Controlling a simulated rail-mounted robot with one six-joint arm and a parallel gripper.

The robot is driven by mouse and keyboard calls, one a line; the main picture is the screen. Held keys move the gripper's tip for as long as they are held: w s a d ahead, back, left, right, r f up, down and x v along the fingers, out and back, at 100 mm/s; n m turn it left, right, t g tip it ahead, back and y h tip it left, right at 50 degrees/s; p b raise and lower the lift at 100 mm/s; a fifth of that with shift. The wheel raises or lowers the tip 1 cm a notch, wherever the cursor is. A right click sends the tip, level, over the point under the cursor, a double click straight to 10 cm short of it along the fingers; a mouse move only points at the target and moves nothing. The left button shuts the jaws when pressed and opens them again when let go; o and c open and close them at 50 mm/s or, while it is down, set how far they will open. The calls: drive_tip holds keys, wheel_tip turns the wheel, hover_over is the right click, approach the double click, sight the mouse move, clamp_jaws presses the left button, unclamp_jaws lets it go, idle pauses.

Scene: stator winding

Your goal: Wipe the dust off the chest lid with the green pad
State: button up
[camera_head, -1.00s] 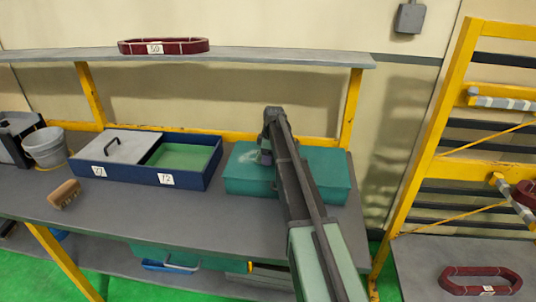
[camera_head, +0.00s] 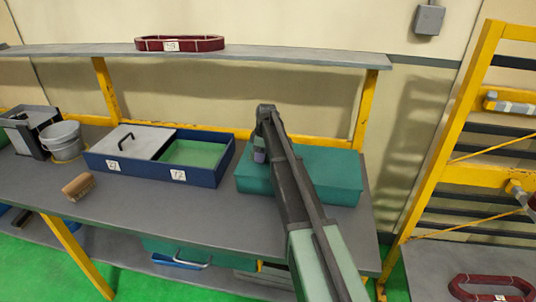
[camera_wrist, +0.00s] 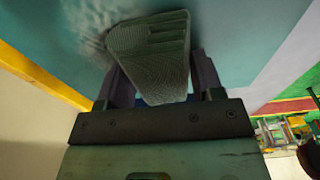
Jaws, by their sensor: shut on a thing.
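The teal chest (camera_head: 330,178) stands at the right end of the workbench with its lid shut. My gripper (camera_head: 260,155) is over the left part of its lid. In the wrist view my gripper (camera_wrist: 158,78) is shut on the green pad (camera_wrist: 150,50), a grey-green ridged block between the two purple fingers. The pad is close against the chest lid (camera_wrist: 225,35); I cannot tell for sure whether it touches. A pale dust patch (camera_wrist: 92,42) shows on the lid just left of the pad. My arm hides the middle of the chest in the head view.
A blue two-part box (camera_head: 205,178) with a grey handled lid stands left of the chest. A wooden brush (camera_head: 78,187), a grey bucket (camera_head: 66,142) and a shelf (camera_head: 300,58) bearing a dark red coil (camera_head: 180,43) are around. The bench front (camera_head: 190,218) is clear.

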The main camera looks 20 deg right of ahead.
sight(250, 151)
drive_tip(key=shift+w+a, duration=0.65)
drive_tip(key=shift+a, duration=0.35)
drive_tip(key=shift+w+a, duration=0.6)
drive_tip(key=shift+a, duration=0.4)
wheel_tip(250, 151, up, 6)
drive_tip(key=p, duration=0.5)
drive_tip(key=shift+f+p, duration=0.1)
drive_tip(key=shift+p, duration=0.25)
wheel_tip(250, 151, up, 3)
drive_tip(key=p, duration=0.3)
